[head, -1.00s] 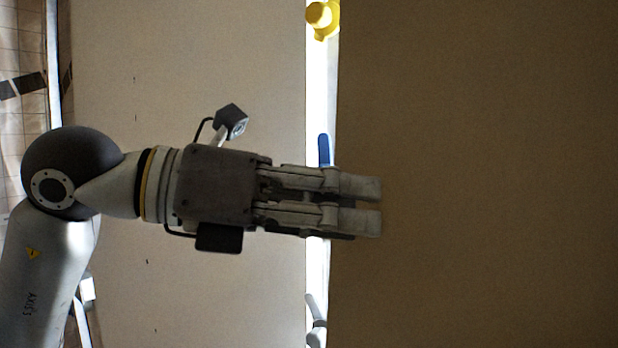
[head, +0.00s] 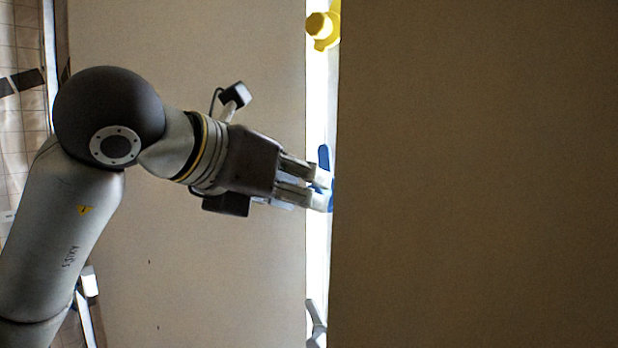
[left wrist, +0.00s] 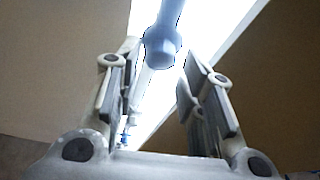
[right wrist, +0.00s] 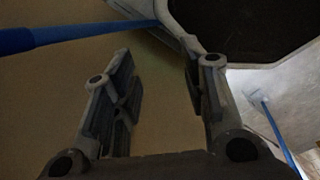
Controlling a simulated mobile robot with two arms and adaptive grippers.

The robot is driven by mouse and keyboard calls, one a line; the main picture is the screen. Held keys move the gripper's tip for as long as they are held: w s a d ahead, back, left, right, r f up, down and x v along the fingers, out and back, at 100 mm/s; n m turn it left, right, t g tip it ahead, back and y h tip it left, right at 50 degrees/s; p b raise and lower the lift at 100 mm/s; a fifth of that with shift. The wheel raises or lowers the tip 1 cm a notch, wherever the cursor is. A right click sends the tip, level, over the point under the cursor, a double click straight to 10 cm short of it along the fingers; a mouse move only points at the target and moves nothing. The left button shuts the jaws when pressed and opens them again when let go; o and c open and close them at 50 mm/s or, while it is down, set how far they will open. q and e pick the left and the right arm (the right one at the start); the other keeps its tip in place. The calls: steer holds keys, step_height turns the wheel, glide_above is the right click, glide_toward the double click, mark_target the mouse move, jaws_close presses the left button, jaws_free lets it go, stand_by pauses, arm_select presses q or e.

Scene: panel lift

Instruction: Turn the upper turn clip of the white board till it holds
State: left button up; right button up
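A blue turn clip (head: 323,156) sits on the bright white strip between a pale panel (head: 190,60) and a brown panel (head: 480,170) in the head view. My left gripper (head: 322,190) is at this clip, its fingertips overlapping part of it. In the left wrist view the blue clip (left wrist: 162,42) lies ahead between the parted fingers (left wrist: 160,75); contact cannot be told. I cannot tell which surface is the white board. My right gripper (right wrist: 158,62) is open and empty in the right wrist view; it is outside the head view.
A yellow knob-like piece (head: 322,28) sits higher on the strip and a grey piece (head: 316,318) lower. The right wrist view shows a blue bar (right wrist: 75,33), a dark-centred frame (right wrist: 240,30) and a thin blue rod (right wrist: 278,138).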

arm_select(q)
steer(key=x, duration=0.2)
steer(key=shift+w+d+f+p, duration=0.15)
steer(key=shift+w+p, duration=0.05)
steer(key=shift+p, duration=0.1)
steer(key=c, duration=0.7)
steer(key=shift+w+a+f+n+g+h+b, duration=0.15)
steer(key=shift+n+h+b, duration=1)
steer(key=shift+n+b, duration=1.55)
steer(key=shift+s+f+n+g+h+b, duration=0.2)
steer(key=shift+n+h+b, duration=1.15)
steer(key=shift+b, duration=2.3)
steer(key=shift+w+a+r+n+g+h+b, duration=0.2)
steer(key=shift+n+h+b, duration=0.7)
steer(key=shift+n+b, duration=1.9)
steer(key=shift+c, duration=0.2)
steer(key=shift+d+f+m+b, duration=0.1)
steer(key=shift+d+m+b, duration=0.05)
steer(key=shift+m+b, duration=0.25)
